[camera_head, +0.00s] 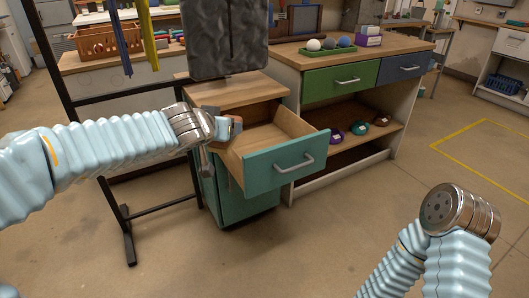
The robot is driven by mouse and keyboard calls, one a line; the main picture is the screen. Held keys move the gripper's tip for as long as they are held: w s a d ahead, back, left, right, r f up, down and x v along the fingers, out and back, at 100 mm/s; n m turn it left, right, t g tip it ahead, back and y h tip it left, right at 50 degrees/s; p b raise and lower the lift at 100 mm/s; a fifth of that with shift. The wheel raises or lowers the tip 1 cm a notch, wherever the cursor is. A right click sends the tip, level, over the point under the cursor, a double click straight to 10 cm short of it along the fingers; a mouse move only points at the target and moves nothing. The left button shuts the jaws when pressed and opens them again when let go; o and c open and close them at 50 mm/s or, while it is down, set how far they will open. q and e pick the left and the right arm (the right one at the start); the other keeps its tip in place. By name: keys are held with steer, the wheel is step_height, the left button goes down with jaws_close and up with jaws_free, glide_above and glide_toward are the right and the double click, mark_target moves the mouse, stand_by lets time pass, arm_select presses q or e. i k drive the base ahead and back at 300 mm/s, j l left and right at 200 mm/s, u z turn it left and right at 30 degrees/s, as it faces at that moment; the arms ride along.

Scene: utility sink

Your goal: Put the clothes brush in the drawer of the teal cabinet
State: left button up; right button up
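The teal cabinet (240,197) stands left of centre with its top drawer (286,160) pulled well out. The visible part of the drawer's wooden inside is empty. My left gripper (224,130) is at the drawer's left side, near its rim. Its fingers are small and partly hidden, so I cannot tell if they are open or shut. A small grey and orange piece shows at its tip; I cannot tell if it is part of the gripper or something held. I cannot make out the clothes brush. My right arm ends at the lower right, with its fingers out of view.
A workbench (350,58) with a green drawer (340,79) and a blue drawer (404,67) stands right of the cabinet. A dark grey panel (224,40) hangs above the cabinet top. A black rack (129,235) stands at left. The floor in front is clear.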

mark_target(263, 143)
steer(key=i+l, duration=0.15)
steer(key=i, duration=0.35)
steer(key=i+l, duration=0.15)
steer(key=i, duration=0.3)
